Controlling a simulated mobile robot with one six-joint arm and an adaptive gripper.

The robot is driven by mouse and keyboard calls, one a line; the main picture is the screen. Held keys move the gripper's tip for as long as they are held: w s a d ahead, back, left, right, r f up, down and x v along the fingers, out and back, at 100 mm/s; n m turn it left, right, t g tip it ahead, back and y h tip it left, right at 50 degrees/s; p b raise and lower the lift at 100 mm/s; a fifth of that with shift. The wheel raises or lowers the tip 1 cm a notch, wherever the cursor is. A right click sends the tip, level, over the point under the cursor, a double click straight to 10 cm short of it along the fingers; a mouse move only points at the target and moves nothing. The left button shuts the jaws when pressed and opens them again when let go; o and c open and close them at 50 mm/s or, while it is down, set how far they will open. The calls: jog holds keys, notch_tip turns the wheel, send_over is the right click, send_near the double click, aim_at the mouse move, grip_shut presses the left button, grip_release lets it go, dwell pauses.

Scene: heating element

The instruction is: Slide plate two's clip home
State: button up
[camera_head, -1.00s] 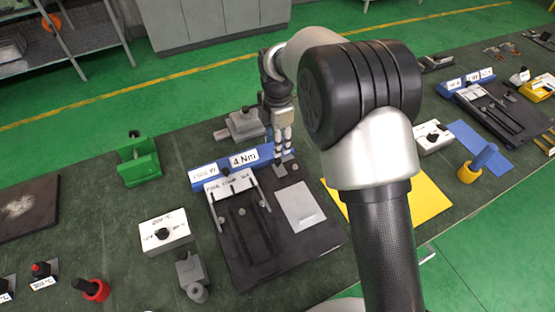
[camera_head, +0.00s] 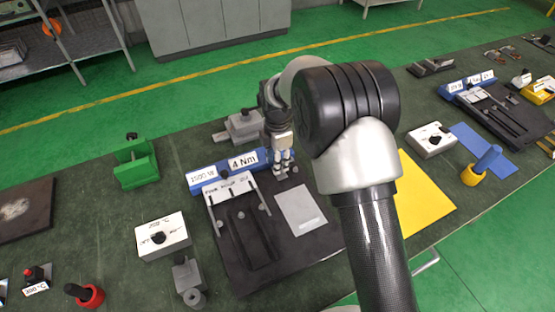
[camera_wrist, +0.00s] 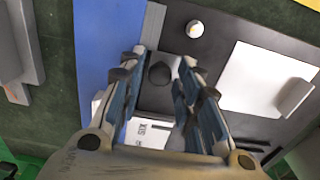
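A dark plate (camera_head: 262,262) lies on the green bench, with a blue bar (camera_head: 204,179) along its back edge. The bar carries a "4 Nm" label, and I cannot read whether this is plate two. In the wrist view, a small grey clip with a dark knob (camera_wrist: 160,73) sits on the plate beside the blue bar (camera_wrist: 92,60). My gripper (camera_head: 283,172) is low over the plate's back right corner. In the wrist view my gripper (camera_wrist: 163,82) is open, its fingers on either side of the knob, with gaps showing. I cannot tell fingertip height.
A light grey pad (camera_head: 301,210) lies on the plate, right of two dark rails. A white dial box (camera_head: 163,236) and grey fitting (camera_head: 188,280) stand at left. A green holder (camera_head: 136,163) and grey block (camera_head: 240,127) stand behind. A yellow sheet (camera_head: 424,195) lies at right.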

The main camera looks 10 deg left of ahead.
grip_shut()
dwell(0.3)
